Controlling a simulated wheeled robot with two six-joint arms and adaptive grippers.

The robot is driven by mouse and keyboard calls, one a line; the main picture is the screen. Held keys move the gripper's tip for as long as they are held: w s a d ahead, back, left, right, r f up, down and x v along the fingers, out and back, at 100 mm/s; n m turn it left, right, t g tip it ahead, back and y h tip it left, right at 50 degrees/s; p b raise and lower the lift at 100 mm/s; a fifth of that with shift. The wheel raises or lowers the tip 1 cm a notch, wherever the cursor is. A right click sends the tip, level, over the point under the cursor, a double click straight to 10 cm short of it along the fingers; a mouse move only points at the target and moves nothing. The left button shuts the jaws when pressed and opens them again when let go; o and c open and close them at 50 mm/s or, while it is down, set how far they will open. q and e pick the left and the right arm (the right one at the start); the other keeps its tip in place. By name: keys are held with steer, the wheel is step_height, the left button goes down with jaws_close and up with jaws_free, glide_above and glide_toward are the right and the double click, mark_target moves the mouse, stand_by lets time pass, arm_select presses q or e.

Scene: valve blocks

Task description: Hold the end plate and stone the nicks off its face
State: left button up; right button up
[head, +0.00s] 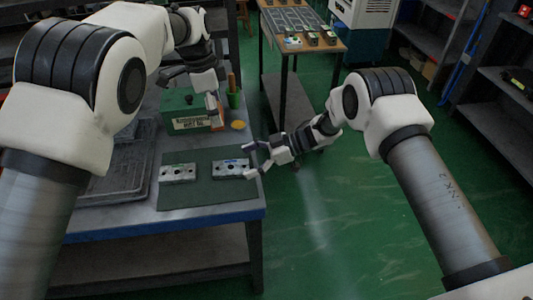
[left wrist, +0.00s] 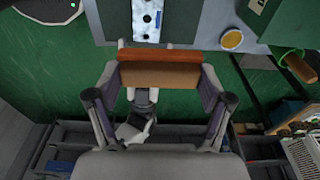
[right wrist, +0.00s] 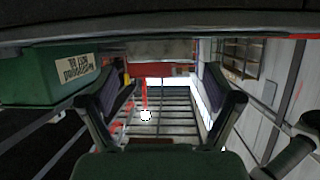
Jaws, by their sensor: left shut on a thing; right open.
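Two grey metal plates with holes lie flat on the dark green mat (head: 205,190). One plate (head: 178,173) is on the left; the other (head: 231,168), with a blue mark, is near the mat's right edge. A plate's end also shows in the left wrist view (left wrist: 147,22). My left gripper (head: 212,103) is shut on an orange and tan stone (left wrist: 160,74), held above the bench by the green box. My right gripper (head: 253,159) is open beside the right plate's right end; I cannot tell if it touches.
A green labelled box (head: 186,110), a green cup (head: 234,98) and a yellow dish (head: 238,125) stand behind the mat. A grey tray (head: 118,170) lies to its left. The bench's blue edge (head: 170,225) is in front. Another table (head: 283,65) stands behind.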

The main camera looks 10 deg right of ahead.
steer(key=x, duration=0.4)
steer(key=shift+a, duration=0.25)
steer(key=c, duration=1.5)
arm_select(q)
steer(key=shift+w, duration=0.1)
steer(key=f, duration=0.3)
steer(key=shift+a+f, duration=0.1)
steer(key=shift+a, duration=0.15)
glide_toward(220, 167)
steer(key=shift+d+f, duration=0.15)
steer(key=shift+f, duration=1.3)
steer(key=shift+d+f, duration=0.15)
steer(key=shift+f, duration=1.25)
